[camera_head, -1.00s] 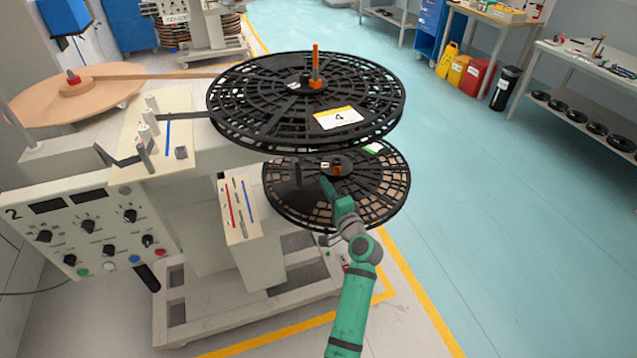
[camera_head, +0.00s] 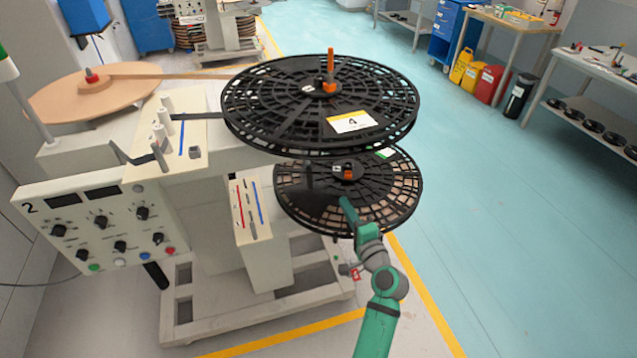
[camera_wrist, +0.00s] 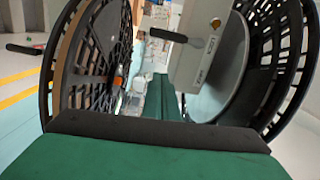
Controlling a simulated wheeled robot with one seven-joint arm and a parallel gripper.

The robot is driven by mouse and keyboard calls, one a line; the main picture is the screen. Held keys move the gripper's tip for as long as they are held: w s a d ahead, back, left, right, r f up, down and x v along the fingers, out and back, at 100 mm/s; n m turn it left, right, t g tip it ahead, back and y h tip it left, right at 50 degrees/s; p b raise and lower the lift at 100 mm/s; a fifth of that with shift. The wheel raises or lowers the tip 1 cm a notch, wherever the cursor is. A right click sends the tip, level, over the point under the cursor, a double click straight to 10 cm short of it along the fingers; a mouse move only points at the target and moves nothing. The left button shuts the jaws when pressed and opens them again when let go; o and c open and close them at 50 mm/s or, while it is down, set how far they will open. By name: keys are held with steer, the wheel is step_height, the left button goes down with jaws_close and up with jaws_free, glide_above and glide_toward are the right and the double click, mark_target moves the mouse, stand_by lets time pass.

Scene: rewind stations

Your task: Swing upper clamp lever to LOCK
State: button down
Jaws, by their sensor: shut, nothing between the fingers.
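The upper reel (camera_head: 270,115) is a black slotted disc with a white and yellow label marked 4. The upper clamp lever (camera_head: 331,65) is orange and stands upright at its hub. A lower reel (camera_head: 400,190) sits beneath it, with a small orange piece (camera_head: 348,168) at its hub. My green gripper (camera_head: 345,204) is shut and empty. In the head view it appears in front of the lower reel, well below the upper lever; whether it touches the reel I cannot tell. In the wrist view, slotted black discs (camera_wrist: 85,75) rise on both sides of my gripper.
The beige machine with its control panel (camera_head: 100,225) stands at left, and a brown roll (camera_head: 60,97) lies behind it. A yellow floor line (camera_head: 425,290) runs at right.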

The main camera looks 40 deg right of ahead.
steer(key=s+a+f+n+g, duration=0.1)
steer(key=s+a+f+n, duration=0.3)
steer(key=a, duration=0.4)
steer(key=s+a+f+n+g+y, duration=0.1)
steer(key=s+a+f+n, duration=0.15)
steer(key=a+f, duration=0.5)
steer(key=s+a+f+n+g, duration=0.1)
steer(key=s+a+f+n, duration=0.1)
steer(key=s+a+f, duration=0.45)
steer(key=s+a+r+n+y, duration=0.1)
steer(key=s+a+r+n, duration=0.2)
steer(key=s+a, duration=0.3)
steer(key=s+a+r+n+t+y, duration=0.1)
steer(key=s+a+r+n, duration=0.3)
steer(key=a, duration=0.6)
steer(key=s+a+r+n+y, duration=0.3)
steer(key=s+a+r+n, duration=0.1)
steer(key=s+a, duration=0.4)
steer(key=shift+s+a+r+n, duration=0.15)
steer(key=shift+a+r+n, duration=0.1)
steer(key=shift+a+n, duration=0.45)
steer(key=shift+d, duration=0.1)
